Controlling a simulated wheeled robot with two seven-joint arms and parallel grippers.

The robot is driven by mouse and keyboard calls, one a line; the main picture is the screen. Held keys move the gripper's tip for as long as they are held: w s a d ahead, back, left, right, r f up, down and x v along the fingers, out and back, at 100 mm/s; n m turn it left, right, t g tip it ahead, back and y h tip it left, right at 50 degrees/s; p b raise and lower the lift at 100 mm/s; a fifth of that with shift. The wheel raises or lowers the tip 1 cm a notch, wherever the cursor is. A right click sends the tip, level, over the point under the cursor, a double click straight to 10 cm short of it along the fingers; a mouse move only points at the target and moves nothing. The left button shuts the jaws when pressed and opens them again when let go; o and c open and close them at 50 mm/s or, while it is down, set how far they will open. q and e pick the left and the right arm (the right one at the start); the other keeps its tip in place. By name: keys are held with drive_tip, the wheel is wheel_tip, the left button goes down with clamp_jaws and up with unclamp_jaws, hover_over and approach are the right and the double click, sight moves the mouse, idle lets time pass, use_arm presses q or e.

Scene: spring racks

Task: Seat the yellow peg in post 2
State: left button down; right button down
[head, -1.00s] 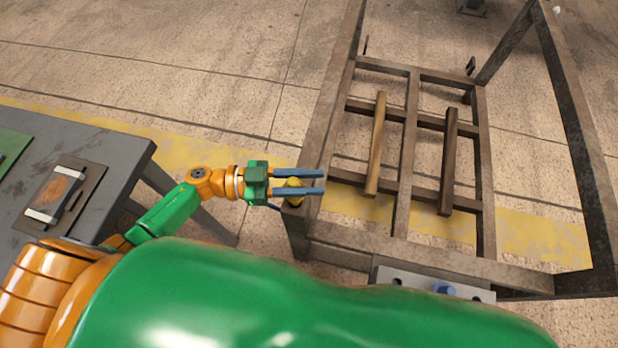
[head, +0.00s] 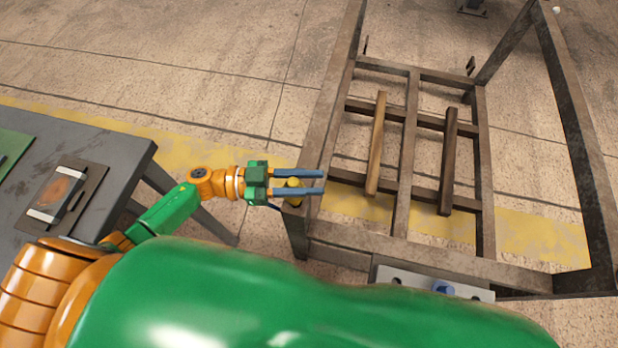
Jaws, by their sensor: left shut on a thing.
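My left gripper (head: 322,182) is shut on the yellow peg (head: 293,183). The peg sits between the two long blue-grey fingers, well back from their tips, and only a small part of it shows. The gripper is over the near left corner of a brown metal rack (head: 410,240). I cannot tell whether the peg touches the rack there. I see no number on any post, so I cannot tell which is post 2. My right gripper is not in view.
A grey plate (head: 400,276) with dark holes and a blue peg (head: 443,288) is at the rack's near edge. Two loose-looking bars (head: 376,145) (head: 447,160) lean inside the frame. A grey table (head: 110,160) with a small board (head: 88,176) stands left.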

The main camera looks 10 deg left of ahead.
use_arm(q)
drive_tip(key=shift+r, duration=0.1)
drive_tip(key=shift+f+b, duration=2.7)
drive_tip(key=shift+f, duration=0.45)
drive_tip(key=c, duration=0.5)
unclamp_jaws()
drive_tip(key=shift+s, duration=0.1)
drive_tip(key=shift+c, duration=0.2)
drive_tip(key=shift+a, duration=0.2)
drive_tip(key=b+v, duration=0.1)
drive_tip(key=v, duration=0.5)
drive_tip(key=shift+a, duration=0.3)
drive_tip(key=shift+s, duration=0.15)
